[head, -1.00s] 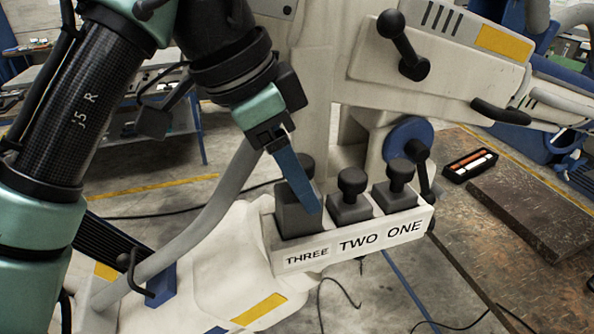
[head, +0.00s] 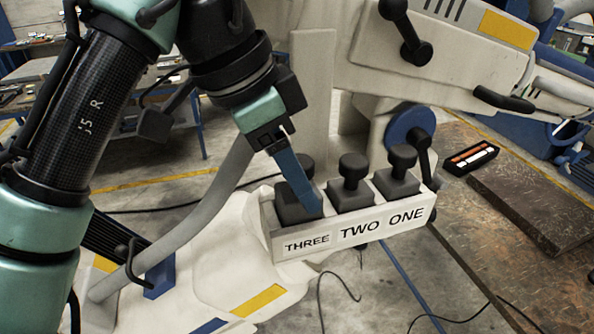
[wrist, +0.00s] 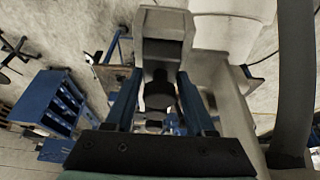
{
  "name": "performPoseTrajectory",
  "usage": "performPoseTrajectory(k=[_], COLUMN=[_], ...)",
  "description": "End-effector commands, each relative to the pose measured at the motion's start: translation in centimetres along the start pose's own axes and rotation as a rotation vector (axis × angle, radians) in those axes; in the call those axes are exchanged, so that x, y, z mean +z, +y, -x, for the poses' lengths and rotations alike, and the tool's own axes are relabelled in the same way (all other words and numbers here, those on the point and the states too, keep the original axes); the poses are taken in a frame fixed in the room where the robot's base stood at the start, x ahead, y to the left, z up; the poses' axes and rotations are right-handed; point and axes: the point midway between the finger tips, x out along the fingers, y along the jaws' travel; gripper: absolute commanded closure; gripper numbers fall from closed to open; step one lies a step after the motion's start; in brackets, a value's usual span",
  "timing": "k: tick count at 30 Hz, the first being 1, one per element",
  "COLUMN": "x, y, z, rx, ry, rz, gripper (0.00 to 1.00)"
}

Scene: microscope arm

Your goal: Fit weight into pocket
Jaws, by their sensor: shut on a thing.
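A dark grey weight with a round knob (head: 292,203) sits in the pocket labelled THREE of the white rack (head: 352,236). Its upper body stands above the rack's front wall; its lower part is hidden. My gripper (head: 308,205) reaches down from the upper left with blue fingers, shut on this weight. One finger hides part of the weight in the head view. In the wrist view the weight's dark knob (wrist: 160,92) lies between the two blue fingers (wrist: 158,78). Similar weights sit in the pockets TWO (head: 350,194) and ONE (head: 397,182).
The rack is fixed to a large white machine arm with a black handle (head: 405,35) above and a blue wheel (head: 408,125) behind. A grey pipe (head: 195,222) runs at the left. A small black tray (head: 471,158) lies at the right.

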Motion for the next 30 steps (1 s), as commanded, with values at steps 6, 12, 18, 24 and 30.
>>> performPoseTrajectory(k=[6,12,18,24,30], x=[0.1,0.3,0.3,0.4,0.5], y=[0.0,0.0,0.0,0.0,0.0], z=[-0.3,-0.7,-0.9,-1.0,-1.2], rx=[-0.003,-0.004,-0.004,-0.002,0.003], ry=[0.004,0.004,0.004,0.002,-0.003], rz=[-0.002,-0.002,-0.002,-0.001,0.001], gripper=[1.0,1.0,0.4,0.1,0.1])
